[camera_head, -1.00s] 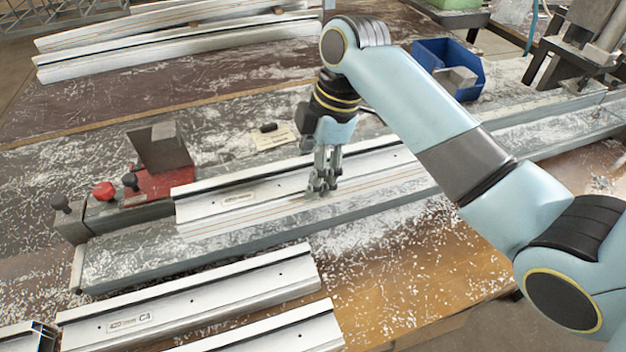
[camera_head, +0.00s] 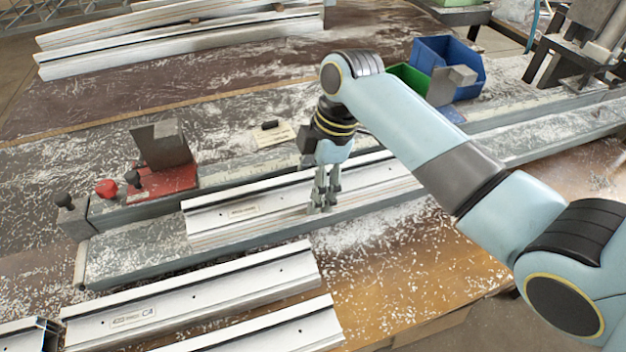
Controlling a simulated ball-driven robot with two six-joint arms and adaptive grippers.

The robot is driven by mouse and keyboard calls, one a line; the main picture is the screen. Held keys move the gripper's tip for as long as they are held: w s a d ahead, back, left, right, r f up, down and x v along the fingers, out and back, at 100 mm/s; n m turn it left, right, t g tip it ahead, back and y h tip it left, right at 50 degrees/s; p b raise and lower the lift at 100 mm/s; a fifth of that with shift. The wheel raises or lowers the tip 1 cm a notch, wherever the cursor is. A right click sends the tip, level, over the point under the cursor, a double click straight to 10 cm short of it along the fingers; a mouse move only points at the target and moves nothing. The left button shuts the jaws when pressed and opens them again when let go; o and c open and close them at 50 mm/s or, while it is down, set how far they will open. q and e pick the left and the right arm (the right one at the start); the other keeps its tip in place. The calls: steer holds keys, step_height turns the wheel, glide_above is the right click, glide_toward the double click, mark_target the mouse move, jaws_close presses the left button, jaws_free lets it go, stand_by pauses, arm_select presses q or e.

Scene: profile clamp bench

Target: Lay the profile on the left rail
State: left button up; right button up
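A long silver-white aluminium profile (camera_head: 245,212) with a small label lies lengthwise along the grey metal rail (camera_head: 130,262) of the clamp bench. It sits very low over the rail; I cannot tell whether it fully touches it. My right gripper (camera_head: 324,203) points down at the profile's middle, with its fingers close together on it. The fingers look shut on the profile, and their tips are partly hidden. My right arm hides part of the profile's right end. My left gripper is not in view.
A red clamp block (camera_head: 165,182) with a dark plate and knobs stands behind the rail's left end. Another labelled profile (camera_head: 200,298) lies in front. More profiles (camera_head: 180,40) are stacked at the back left. Blue (camera_head: 468,88) and green (camera_head: 408,76) bins stand behind my arm.

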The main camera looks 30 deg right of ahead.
steer(key=shift+r, duration=0.15)
steer(key=v, duration=1.2)
steer(key=shift+b, duration=0.45)
steer(key=shift+s, duration=0.1)
